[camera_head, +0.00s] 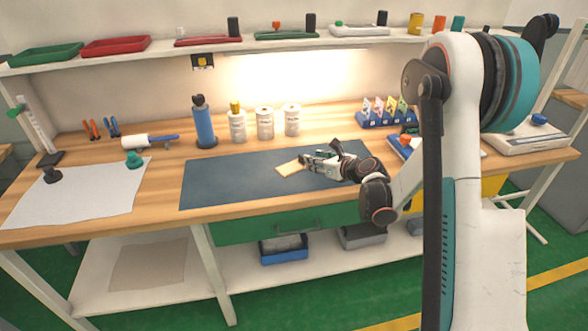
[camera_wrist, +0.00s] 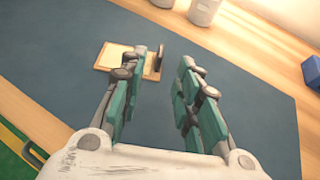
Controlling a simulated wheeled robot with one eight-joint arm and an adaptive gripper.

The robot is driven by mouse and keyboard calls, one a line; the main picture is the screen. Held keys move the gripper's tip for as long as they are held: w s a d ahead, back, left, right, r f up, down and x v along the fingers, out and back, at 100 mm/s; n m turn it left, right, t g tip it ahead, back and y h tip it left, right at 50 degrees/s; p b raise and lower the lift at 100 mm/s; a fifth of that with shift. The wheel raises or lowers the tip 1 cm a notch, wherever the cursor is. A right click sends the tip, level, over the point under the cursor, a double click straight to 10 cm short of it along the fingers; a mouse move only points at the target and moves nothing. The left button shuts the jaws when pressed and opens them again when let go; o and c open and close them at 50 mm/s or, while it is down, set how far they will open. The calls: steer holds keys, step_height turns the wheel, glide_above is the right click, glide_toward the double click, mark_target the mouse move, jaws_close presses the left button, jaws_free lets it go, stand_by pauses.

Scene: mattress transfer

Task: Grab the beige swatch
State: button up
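The beige swatch (camera_head: 288,169) lies on the dark mat (camera_head: 225,180) on the workbench. In the wrist view the swatch (camera_wrist: 113,57) is a small pale rectangle with a tan border, left of centre. My gripper (camera_head: 306,160) is low over the mat at the right end of the swatch.
White canisters (camera_head: 265,123) and a blue bottle (camera_head: 205,124) stand behind the mat. A rack of coloured cards (camera_head: 388,113) stands at the back right. A white sheet (camera_head: 80,190) lies on the left. The mat left of the swatch is clear.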

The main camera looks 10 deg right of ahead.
mark_target(291, 164)
steer(key=b+x, duration=0.3)
steer(key=x, duration=0.5)
steer(key=shift+d+f, duration=0.1)
steer(key=shift+c, duration=0.2)
jaws_close()
